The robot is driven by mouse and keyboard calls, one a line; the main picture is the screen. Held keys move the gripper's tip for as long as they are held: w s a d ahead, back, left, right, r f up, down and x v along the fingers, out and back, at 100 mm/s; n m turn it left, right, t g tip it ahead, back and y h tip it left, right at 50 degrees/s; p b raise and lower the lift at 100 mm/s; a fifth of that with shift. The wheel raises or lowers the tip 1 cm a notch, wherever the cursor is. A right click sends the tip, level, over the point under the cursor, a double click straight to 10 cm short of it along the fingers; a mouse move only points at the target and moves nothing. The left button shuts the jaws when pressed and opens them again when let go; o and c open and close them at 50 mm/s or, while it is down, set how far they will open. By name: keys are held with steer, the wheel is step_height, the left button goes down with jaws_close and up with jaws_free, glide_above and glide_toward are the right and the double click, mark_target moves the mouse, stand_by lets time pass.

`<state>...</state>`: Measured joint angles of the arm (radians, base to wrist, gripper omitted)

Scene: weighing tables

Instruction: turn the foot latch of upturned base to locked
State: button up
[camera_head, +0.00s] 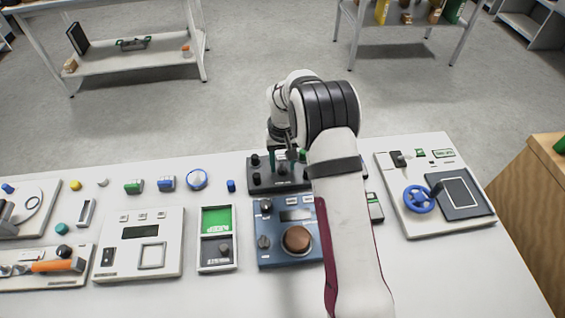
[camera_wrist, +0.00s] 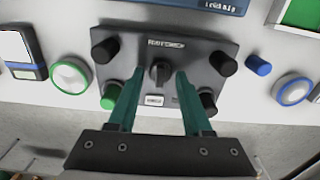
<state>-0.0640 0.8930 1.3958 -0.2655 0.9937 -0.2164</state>
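The upturned base (camera_wrist: 205,50) is a dark grey plate with a stubby foot at each corner, one with a green top and the others black. In the head view the base (camera_head: 262,187) lies at the table's back edge, partly hidden by my arm. The foot latch (camera_wrist: 160,73) is a small dark knob at the plate's middle, its long side roughly upright in the wrist view. A white label (camera_wrist: 154,100) sits below it, too small to read surely. My gripper (camera_wrist: 160,74) is open, its green fingers on either side of the latch with gaps visible. Contact cannot be told.
A blue scale (camera_head: 265,222) with a brown round top stands just in front of the base. A blue cylinder (camera_wrist: 258,65) and a blue-rimmed dial (camera_wrist: 293,90) are beside the plate. A green-rimmed disc (camera_wrist: 70,76) lies on its other side.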

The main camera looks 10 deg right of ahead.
mark_target(282, 167)
step_height(282, 167, up, 16)
stand_by(0.4)
steer(key=shift+f, duration=0.1)
steer(key=s+r+m+y, duration=0.1)
steer(key=s+r+m, duration=0.15)
steer(key=s, duration=0.75)
steer(key=s+r+m, duration=0.1)
steer(key=s+r, duration=0.3)
steer(key=s, duration=0.6)
steer(key=s+f+m, duration=0.2)
steer(key=s+f, duration=0.2)
steer(key=s, duration=1.1)
steer(key=shift+s+a+f+y, duration=0.15)
steer(key=shift+s+y, duration=0.1)
steer(key=shift+y, duration=0.15)
